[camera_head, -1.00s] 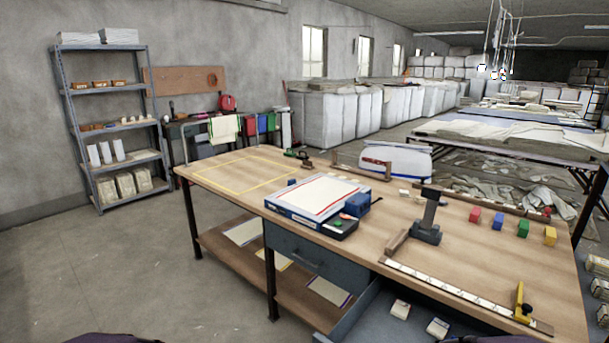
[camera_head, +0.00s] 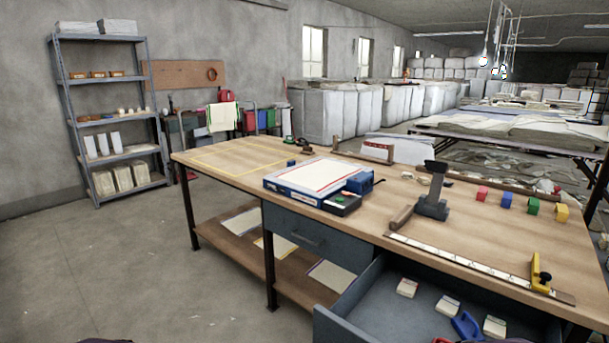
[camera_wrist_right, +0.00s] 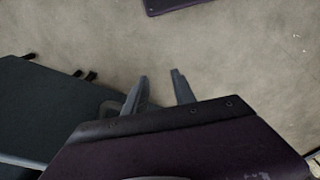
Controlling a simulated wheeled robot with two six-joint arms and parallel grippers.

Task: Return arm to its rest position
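My right gripper (camera_wrist_right: 160,80) shows in the right wrist view. Its two fingers stand apart with nothing between them, above the bare concrete floor (camera_wrist_right: 230,60). Neither gripper shows in the head view, where small dark purple parts appear only at the bottom edge. My left gripper is in neither view now.
A wooden workbench (camera_head: 400,215) fills the middle and right, holding a white-topped box (camera_head: 315,176), a dark stand (camera_head: 433,195) and a ruler (camera_head: 470,265). A drawer (camera_head: 345,318) juts out open at the front. A shelf unit (camera_head: 115,160) stands back left. Floor at left is clear.

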